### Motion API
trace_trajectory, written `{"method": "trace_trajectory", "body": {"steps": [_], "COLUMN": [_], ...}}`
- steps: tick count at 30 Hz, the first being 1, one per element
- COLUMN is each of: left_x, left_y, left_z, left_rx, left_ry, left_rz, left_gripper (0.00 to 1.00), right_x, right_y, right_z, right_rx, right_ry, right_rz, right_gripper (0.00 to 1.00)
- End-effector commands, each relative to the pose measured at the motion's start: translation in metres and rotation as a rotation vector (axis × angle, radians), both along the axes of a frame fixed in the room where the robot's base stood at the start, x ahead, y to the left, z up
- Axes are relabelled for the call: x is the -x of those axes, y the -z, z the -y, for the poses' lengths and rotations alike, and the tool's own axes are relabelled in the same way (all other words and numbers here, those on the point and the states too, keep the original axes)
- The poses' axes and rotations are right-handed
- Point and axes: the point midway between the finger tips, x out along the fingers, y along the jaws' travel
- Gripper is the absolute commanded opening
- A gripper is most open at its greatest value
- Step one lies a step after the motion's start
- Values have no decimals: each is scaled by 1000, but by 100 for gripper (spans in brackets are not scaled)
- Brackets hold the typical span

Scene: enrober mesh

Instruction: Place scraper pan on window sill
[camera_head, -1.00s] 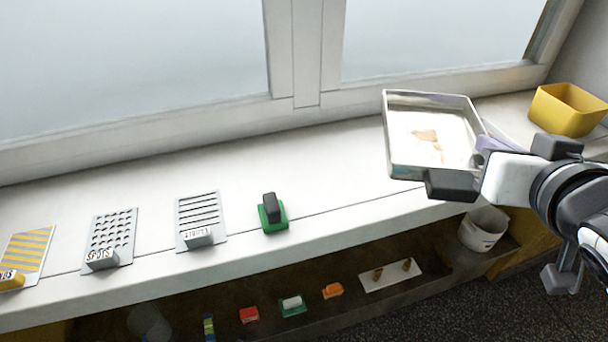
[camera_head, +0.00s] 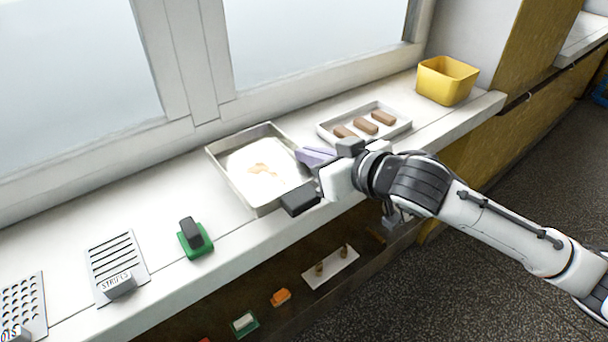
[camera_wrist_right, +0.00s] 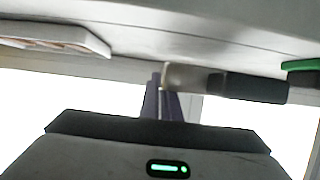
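The scraper pan (camera_head: 228,178) is a shallow metal pan with brown smears on its pale floor. It is over the window sill (camera_head: 160,205), below the window post. Whether its base touches the sill I cannot tell. My right gripper (camera_head: 315,156) is at the pan's right wall, its purple fingers close together around the rim. In the right wrist view, the fingers (camera_wrist_right: 163,101) are nearly together with a thin light strip between them. Most of the pan cannot be made out there. My left gripper is not in view.
Right of the pan, a tray (camera_head: 402,126) holds three brown bars, and a yellow bin (camera_head: 432,87) stands beyond it. A green-based stamp (camera_head: 196,240) and a stripes stencil (camera_head: 112,262) are to the left. A lower shelf holds a white plate (camera_head: 330,268) and small items.

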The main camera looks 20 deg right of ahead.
Motion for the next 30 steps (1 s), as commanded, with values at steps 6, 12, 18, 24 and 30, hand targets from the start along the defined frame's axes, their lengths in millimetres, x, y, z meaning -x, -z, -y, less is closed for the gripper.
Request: {"method": "trace_trajectory", "body": {"steps": [6,12,18,24,30], "left_x": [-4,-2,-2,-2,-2], "left_y": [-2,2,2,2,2], "left_z": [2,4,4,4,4], "left_rx": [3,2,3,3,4], "left_ry": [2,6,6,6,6], "left_rz": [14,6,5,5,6], "left_gripper": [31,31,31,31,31], "right_x": [0,0,0,0,0], "right_y": [20,40,39,44,44], "right_z": [0,0,-1,0,0], "right_rx": [-1,-2,-2,0,0], "right_ry": [-1,-1,-1,0,0], "right_rz": [1,4,5,0,1], "right_gripper": [0,0,0,13,22]}}
